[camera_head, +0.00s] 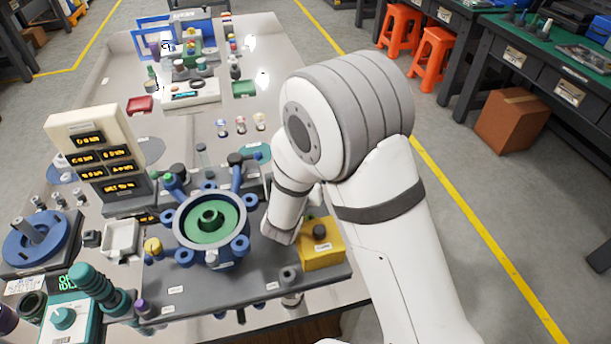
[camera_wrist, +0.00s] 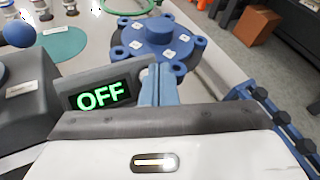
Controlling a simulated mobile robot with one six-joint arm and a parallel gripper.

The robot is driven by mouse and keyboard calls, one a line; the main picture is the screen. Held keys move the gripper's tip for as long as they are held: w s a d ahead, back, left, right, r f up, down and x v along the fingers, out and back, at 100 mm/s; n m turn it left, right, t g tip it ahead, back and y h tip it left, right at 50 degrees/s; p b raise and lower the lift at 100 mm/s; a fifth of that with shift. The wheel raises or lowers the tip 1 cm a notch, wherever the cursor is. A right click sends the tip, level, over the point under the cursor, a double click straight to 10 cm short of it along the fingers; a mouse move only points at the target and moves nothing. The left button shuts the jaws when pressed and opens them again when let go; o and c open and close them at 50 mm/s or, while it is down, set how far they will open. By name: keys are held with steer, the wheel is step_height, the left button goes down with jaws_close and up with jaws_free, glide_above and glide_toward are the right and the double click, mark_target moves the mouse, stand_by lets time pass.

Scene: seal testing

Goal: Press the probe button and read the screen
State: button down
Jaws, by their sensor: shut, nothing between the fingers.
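In the wrist view a dark grey device holds a screen (camera_wrist: 101,96) that reads "OFF" in green letters. My gripper (camera_wrist: 158,72) shows there as slim blue-grey fingers, shut and empty, just right of this screen. Beyond the fingertips is a blue round part (camera_wrist: 158,32) with small white labels. In the head view my arm hides the gripper. A yellow box (camera_head: 322,254) with a dark round knob (camera_head: 319,231) stands right beside the arm. I cannot tell which part is the probe button.
A grey fixture with a green-centred ring (camera_head: 211,222) fills the near bench. A cream display stand (camera_head: 90,128) with several orange readouts is at left. A teal device (camera_head: 64,318) with a small green screen is at the front left. A cardboard box (camera_head: 513,122) sits on the floor.

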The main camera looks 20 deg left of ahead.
steer(key=shift+w+a+f+b, duration=0.15)
steer(key=shift+f+b, duration=0.15)
steer(key=shift+b, duration=0.05)
steer(key=shift+w+a+f+b, duration=0.1)
steer(key=shift+w+f+b, duration=0.15)
steer(key=shift+b, duration=0.1)
stand_by(0.6)
steer(key=shift+s+d+r, duration=0.25)
steer(key=shift+s+r, duration=0.25)
steer(key=shift+r, duration=0.1)
stand_by(0.4)
steer(key=shift+s+d+r+p, duration=0.3)
steer(key=shift+s+r+p, duration=0.1)
steer(key=shift+s+r, duration=0.15)
steer(key=shift+s+d+r+p, duration=0.3)
steer(key=shift+s+r+p, duration=0.1)
steer(key=shift+r, duration=0.3)
steer(key=shift+s+d+r+p, duration=0.35)
steer(key=shift+s+r, duration=0.15)
steer(key=shift+r, duration=0.1)
